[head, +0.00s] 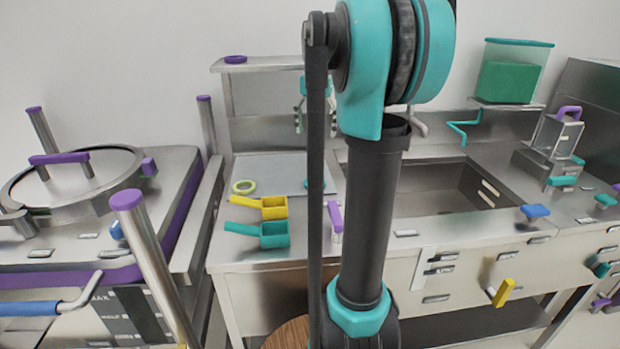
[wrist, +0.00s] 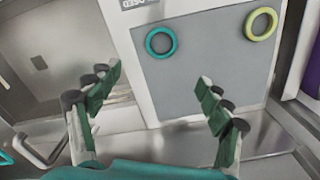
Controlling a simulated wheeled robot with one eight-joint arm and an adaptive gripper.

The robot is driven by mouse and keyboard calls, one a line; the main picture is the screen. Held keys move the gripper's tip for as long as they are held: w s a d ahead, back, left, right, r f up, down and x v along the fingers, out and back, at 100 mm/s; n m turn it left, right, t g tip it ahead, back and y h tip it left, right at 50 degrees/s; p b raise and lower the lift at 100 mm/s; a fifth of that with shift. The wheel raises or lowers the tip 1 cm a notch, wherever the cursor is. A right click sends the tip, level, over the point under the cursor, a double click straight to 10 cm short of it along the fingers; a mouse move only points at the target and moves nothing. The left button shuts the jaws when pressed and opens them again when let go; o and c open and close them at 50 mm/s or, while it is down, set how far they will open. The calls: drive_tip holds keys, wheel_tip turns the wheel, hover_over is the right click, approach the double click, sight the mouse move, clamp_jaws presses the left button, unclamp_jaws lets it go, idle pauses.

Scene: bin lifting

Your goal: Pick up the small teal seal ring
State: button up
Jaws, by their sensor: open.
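The small teal ring (wrist: 161,56) lies flat on a grey board (wrist: 205,75) in the wrist view, at top centre. In the head view only a teal sliver (head: 323,184) shows beside my dark arm link, which hides most of that spot. My gripper (wrist: 160,78) is open and empty, its two green-padded fingers spread wide. The ring appears between the finger directions, beyond the tips and apart from them.
A yellow-green ring (wrist: 246,25) lies right of the teal one in the wrist view. In the head view, yellow (head: 273,207) and teal (head: 273,235) scoops sit in front of the board, with a purple-handled item (head: 336,220) nearby. A sink basin (head: 440,190) is to the right.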

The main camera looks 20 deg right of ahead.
approach(314, 178)
drive_tip(key=s, duration=0.1)
drive_tip(key=f, duration=0.1)
drive_tip(key=s+f, duration=0.1)
drive_tip(key=shift+s+a, duration=0.25)
drive_tip(key=shift+s, duration=0.1)
drive_tip(key=shift+s+a+f, duration=0.1)
drive_tip(key=shift+f, duration=1.45)
drive_tip(key=shift+a+f, duration=0.1)
drive_tip(key=shift+f, duration=1.45)
drive_tip(key=c, duration=1.1)
drive_tip(key=shift+o, duration=0.2)
drive_tip(key=shift+r, duration=0.1)
